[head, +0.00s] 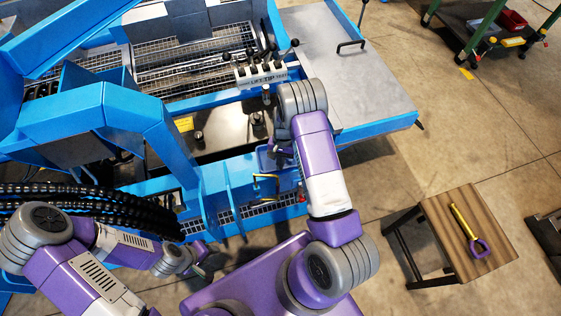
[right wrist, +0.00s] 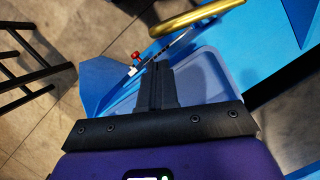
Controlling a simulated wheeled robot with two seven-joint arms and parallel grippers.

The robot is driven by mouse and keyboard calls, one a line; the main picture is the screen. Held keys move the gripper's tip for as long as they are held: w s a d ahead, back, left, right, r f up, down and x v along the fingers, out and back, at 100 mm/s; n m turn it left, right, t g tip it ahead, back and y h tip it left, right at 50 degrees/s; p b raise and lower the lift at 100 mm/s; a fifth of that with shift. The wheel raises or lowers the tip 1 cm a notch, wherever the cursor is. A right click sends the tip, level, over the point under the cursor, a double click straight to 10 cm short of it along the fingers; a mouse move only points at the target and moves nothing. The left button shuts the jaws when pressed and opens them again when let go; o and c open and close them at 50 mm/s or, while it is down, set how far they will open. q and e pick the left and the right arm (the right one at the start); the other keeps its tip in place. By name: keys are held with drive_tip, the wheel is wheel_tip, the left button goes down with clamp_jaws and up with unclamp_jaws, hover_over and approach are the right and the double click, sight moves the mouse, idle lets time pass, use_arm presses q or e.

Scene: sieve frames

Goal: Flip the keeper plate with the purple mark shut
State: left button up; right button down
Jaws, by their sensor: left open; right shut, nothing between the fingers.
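I cannot make out a keeper plate with a purple mark in either view. My right gripper (right wrist: 157,80) is shut and empty; its dark fingers lie over a pale blue tray-like surface (right wrist: 208,85), and I cannot tell whether they touch it. A brass bar (right wrist: 197,17) curves just beyond the fingertips; a brass handle also shows in the head view (head: 264,177). A small red and white piece (right wrist: 134,61) is left of the fingers. In the head view, my right arm partly hides its own gripper at the blue machine's front edge. My left gripper (head: 203,262) is open and empty, low in the picture.
The blue machine (head: 150,125) fills the upper left, with a lever block (head: 262,75) and a grey top panel (head: 345,65). Black hoses (head: 90,205) run near my left arm. Floor between is clear.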

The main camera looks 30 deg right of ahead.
drive_tip(key=b+x, duration=0.1)
drive_tip(key=x, duration=0.5)
drive_tip(key=shift+f, duration=0.1)
drive_tip(key=shift+s+f, duration=0.1)
drive_tip(key=shift+a, duration=0.1)
